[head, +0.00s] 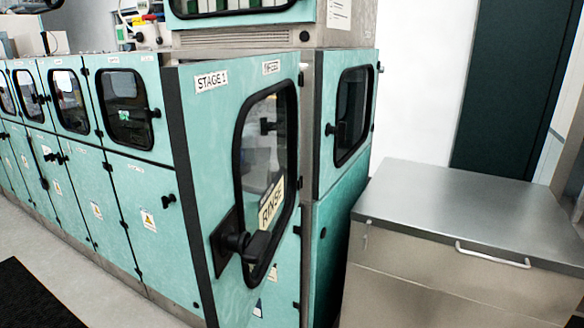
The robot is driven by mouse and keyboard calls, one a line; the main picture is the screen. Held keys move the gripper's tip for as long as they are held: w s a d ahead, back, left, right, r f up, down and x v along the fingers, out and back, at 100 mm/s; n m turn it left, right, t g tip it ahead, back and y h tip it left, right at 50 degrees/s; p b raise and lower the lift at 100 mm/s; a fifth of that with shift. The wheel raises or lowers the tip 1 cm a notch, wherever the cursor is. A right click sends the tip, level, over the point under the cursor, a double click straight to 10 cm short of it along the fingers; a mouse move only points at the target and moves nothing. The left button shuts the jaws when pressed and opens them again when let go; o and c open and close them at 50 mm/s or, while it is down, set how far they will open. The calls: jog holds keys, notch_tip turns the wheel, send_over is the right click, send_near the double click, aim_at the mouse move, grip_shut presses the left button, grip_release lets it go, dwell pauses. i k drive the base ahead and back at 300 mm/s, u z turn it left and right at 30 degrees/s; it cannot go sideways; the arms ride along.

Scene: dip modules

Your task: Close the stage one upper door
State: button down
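The stage one upper door (212,130) is a teal panel labelled "STAGE 1" in the head view. It stands open, swung out from the cabinet towards me, with its dark free edge on the left and hinges along its right side. It has a black-framed window (265,150), with a "RINSE" label (271,204) showing in it. A black handle (245,243) is at the door's lower left. The door hides part of the cabinet front behind it. My gripper is not in view.
Teal cabinets (90,180) with windowed doors run away to the left. Another windowed panel (325,180) is right of the door. A steel counter (460,210) with a handle stands at right. Grey floor (80,285) with a black mat (30,300) is clear at lower left.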

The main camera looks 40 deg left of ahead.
aim_at(206, 130)
jog(key=u, duration=1.25)
jog(key=k, duration=1.65)
jog(key=z, duration=1.5)
jog(key=i, duration=1.25)
jog(key=u, duration=1.75)
